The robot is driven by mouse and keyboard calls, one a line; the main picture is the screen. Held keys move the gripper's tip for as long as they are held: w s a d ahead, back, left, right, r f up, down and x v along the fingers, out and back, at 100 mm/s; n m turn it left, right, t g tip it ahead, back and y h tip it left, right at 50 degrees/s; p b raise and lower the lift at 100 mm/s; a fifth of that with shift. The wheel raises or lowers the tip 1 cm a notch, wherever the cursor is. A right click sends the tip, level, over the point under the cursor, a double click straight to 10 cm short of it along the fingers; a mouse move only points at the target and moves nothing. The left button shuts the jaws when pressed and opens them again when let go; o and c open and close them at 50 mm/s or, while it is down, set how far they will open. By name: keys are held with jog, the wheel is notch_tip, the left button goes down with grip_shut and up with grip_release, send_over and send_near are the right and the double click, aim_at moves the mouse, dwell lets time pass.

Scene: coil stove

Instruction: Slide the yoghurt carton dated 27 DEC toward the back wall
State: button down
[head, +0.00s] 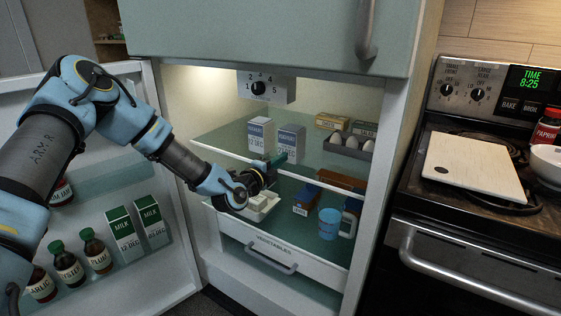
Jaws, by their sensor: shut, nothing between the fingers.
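Two white and blue-grey cartons stand upright side by side near the front of the upper fridge shelf: a left carton (260,134) and a right carton (291,142). Both have printed fronts ending in DEC, but the day numbers are too small for me to read surely, so I cannot tell which is 27 DEC. My gripper (278,159) is shut and empty, its dark tip just in front of the right carton's lower front. It hides part of that carton's base and the shelf edge. I cannot tell whether it touches the carton.
An egg tray (347,148) and butter-like boxes (332,121) stand to the right on the upper shelf (225,138). Below are a white tub (262,204), a blue cup (329,223) and boxes. The open door (105,185) with bottles and milk cartons is left.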

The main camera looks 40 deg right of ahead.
aim_at(286, 162)
jog(key=d+f+b, duration=0.1)
jog(key=b, duration=0.1)
jog(key=shift+w+d+f+b, duration=0.1)
jog(key=shift+d+f+b, duration=0.1)
jog(key=shift+b, duration=0.1)
jog(key=shift+w+d+b, duration=0.1)
jog(key=shift+d+b, duration=0.2)
jog(key=shift+b, duration=0.35)
jog(key=shift+w+d+r+b, duration=0.15)
jog(key=shift+d+r+b, duration=0.3)
jog(key=shift+b, duration=0.35)
jog(key=shift+w+d+r, duration=0.15)
jog(key=shift+d+r, duration=0.1)
jog(key=shift+r, duration=0.1)
jog(key=shift+a+b, duration=0.15)
jog(key=shift+b, duration=0.15)
